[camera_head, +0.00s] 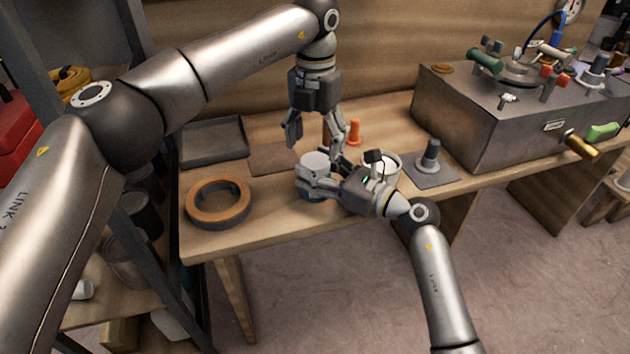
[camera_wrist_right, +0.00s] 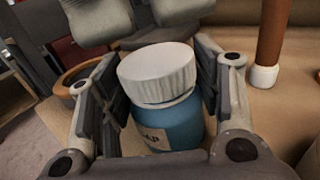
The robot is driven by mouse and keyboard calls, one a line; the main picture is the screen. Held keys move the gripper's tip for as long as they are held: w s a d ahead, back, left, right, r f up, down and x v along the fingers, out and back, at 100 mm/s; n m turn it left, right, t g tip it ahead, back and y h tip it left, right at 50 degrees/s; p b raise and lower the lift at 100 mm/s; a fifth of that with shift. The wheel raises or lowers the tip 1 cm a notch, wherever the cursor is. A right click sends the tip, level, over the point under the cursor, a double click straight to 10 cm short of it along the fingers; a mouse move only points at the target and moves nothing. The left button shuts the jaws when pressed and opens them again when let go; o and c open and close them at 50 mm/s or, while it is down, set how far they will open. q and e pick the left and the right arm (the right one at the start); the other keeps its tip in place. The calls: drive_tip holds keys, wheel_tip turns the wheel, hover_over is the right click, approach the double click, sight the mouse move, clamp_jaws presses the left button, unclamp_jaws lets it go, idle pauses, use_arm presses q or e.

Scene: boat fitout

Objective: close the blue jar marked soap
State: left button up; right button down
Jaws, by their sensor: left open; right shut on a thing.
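The blue jar marked soap (camera_head: 313,196) stands on the workbench near its front edge, with its blue body (camera_wrist_right: 178,124) and part of its label showing in the right wrist view. A white ribbed lid (camera_wrist_right: 157,74) sits on its mouth, slightly tilted in that view; whether it is screwed tight cannot be told. My right gripper (camera_head: 317,174) is shut on the jar's body from the right, a finger on each side. My left gripper (camera_head: 319,142) points down just above the lid, open, its fingers apart; its fingertips show at the top of the wrist view (camera_wrist_right: 138,18).
A tan-topped ring (camera_head: 219,188) lies left of the jar. A grey tray (camera_head: 212,142) and brown mat (camera_head: 268,158) lie behind. A white container (camera_head: 393,168), an orange piece (camera_head: 354,132) and a grey plate with a peg (camera_head: 432,172) are to the right, before a metal box (camera_head: 470,125).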

sight(315, 160)
use_arm(q)
drive_tip(key=shift+f, duration=2.25)
drive_tip(key=c, duration=1)
drive_tip(key=shift+m, duration=1.6)
drive_tip(key=shift+c, duration=0.2)
drive_tip(key=o, duration=1.1)
